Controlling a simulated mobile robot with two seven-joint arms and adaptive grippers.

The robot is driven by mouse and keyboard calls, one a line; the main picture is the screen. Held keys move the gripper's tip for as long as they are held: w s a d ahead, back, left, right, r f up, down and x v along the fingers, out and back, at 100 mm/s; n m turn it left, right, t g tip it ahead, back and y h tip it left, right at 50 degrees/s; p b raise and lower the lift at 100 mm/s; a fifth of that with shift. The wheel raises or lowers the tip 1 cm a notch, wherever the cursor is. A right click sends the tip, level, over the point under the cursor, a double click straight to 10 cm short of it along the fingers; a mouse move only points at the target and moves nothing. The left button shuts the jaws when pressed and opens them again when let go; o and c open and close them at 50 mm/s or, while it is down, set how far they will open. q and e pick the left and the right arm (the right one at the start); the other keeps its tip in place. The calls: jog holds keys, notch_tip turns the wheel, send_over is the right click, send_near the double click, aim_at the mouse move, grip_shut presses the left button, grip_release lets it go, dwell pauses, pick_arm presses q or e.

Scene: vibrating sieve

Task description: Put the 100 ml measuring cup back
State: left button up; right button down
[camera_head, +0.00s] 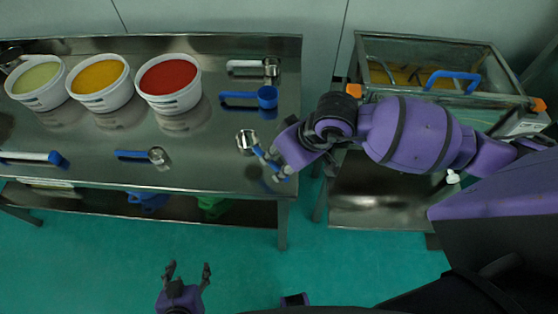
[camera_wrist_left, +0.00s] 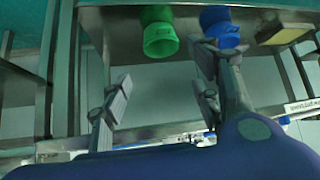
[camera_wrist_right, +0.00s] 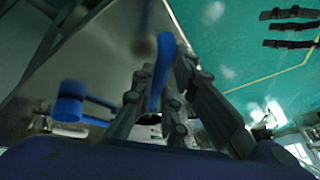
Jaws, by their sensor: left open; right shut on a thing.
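A metal measuring cup (camera_head: 247,140) with a blue handle is held by my right gripper (camera_head: 278,168) over the right front part of the steel table. In the right wrist view the gripper is shut on the blue handle (camera_wrist_right: 163,70), and the cup beyond it is blurred. I cannot tell whether the cup touches the table, and no size marking is readable. My left gripper (camera_head: 188,268) is open and empty, in front of the table. In the left wrist view its spread fingers (camera_wrist_left: 160,95) show near the table's underside.
Tubs of green (camera_head: 37,82), yellow (camera_head: 100,82) and red (camera_head: 169,82) material stand at the back left. A sieve machine (camera_head: 440,65) stands right.

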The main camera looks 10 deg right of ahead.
jog(key=shift+w+a+r+n, duration=0.15)
jog(key=shift+w+a+n, duration=0.05)
jog(key=shift+a+n, duration=0.3)
jog(key=shift+a+g, duration=0.1)
jog(key=shift+g, duration=0.2)
jog(key=shift+s+f+b, duration=0.2)
jog(key=shift+f+b, duration=0.15)
jog(key=shift+f, duration=0.75)
notch_tip(320, 180, down, 3)
jog(key=shift+r+b, duration=0.1)
jog(key=shift+b, duration=0.35)
jog(key=shift+f, duration=0.7)
jog(key=shift+w, duration=0.1)
pick_arm(q)
jog(key=shift+s+a+f, duration=0.1)
jog(key=shift+s+f, duration=0.15)
jog(key=shift+f, duration=0.25)
jog(key=shift+s+f, duration=0.25)
jog(key=shift+f, duration=0.25)
jog(key=shift+s+f+b, duration=0.1)
jog(key=shift+b, duration=0.2)
